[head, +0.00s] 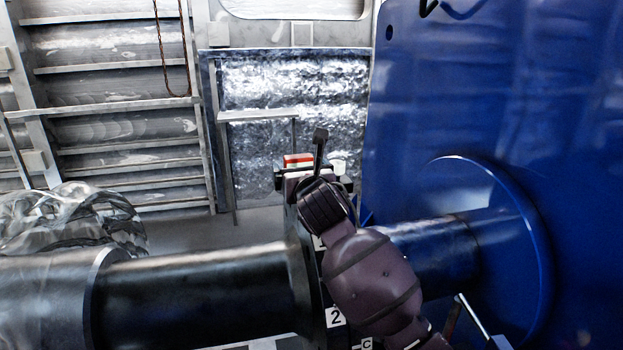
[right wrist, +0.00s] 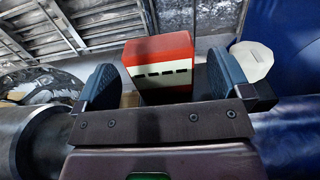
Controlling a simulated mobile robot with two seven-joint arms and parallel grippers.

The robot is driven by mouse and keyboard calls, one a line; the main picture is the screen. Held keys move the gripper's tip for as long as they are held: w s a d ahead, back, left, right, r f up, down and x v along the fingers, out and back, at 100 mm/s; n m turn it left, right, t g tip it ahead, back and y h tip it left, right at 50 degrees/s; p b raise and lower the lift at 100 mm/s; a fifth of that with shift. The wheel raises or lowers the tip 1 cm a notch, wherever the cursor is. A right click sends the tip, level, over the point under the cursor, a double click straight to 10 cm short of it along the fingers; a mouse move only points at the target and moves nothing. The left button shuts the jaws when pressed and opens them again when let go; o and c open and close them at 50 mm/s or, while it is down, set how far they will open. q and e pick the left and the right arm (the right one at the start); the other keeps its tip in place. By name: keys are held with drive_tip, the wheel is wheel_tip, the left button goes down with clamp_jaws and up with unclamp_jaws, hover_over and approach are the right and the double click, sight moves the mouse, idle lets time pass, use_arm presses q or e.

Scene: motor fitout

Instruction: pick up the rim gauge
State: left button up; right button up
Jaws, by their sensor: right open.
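A red block with a cream face and a row of dark slots, which looks like the rim gauge (head: 298,160), shows just beyond my right gripper (head: 312,176) in the head view. In the right wrist view the rim gauge (right wrist: 160,62) stands between the two blue finger pads of my right gripper (right wrist: 162,80). The jaws are open, with a pad to each side and visible gaps beside the block. The gauge's lower part is hidden behind the gripper's dark crossbar. My left gripper is not in view.
A dark horizontal shaft (head: 200,290) runs beneath my right arm to a blue flange and large blue housing (head: 450,90) on the right. A white many-sided piece (right wrist: 251,62) sits close by the right finger. Number plates (head: 335,317) mark the coupling. A plastic-wrapped object (head: 70,222) lies left.

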drive_tip(key=shift+w+a, duration=0.1)
drive_tip(key=shift+w, duration=0.6)
drive_tip(key=c, duration=1.6)
drive_tip(key=shift+r, duration=0.2)
drive_tip(key=shift+c, duration=0.2)
drive_tip(key=shift+r, duration=0.1)
